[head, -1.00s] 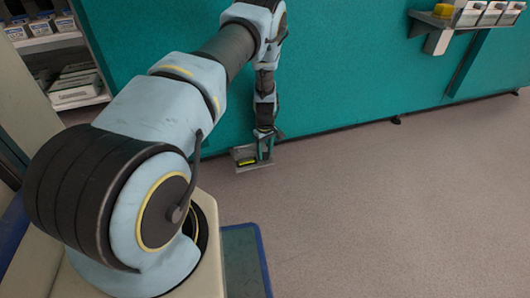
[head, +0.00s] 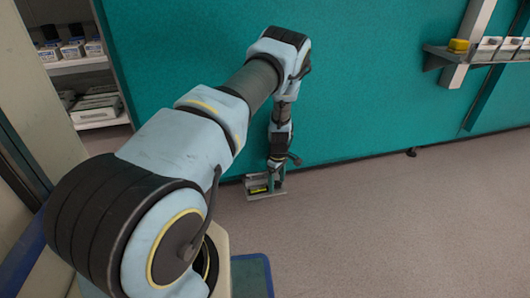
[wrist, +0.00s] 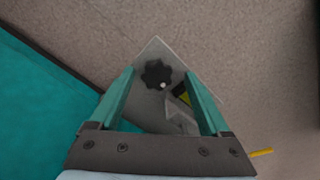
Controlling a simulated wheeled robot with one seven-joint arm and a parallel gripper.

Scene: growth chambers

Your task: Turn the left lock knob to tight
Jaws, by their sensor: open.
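A black lobed knob (wrist: 155,74) with a small pale dot sits on a grey metal plate (wrist: 150,53) in the wrist view. It is the only knob I can make out. My gripper (wrist: 160,76) is open, its two teal fingers on either side of the knob. The left fingertip is close to the knob's edge; a wider gap lies on the right. I cannot tell whether either finger touches it. In the head view the plate (head: 266,196) is low at the foot of the teal wall, under my gripper (head: 276,182), and the knob cannot be made out.
A yellow-and-black piece (wrist: 183,95) is on the plate beside the right finger. The teal wall (head: 370,80) rises behind the plate. A wall shelf (head: 440,55) with a yellow block (head: 459,46) is at right. Open floor (head: 400,230) lies at right.

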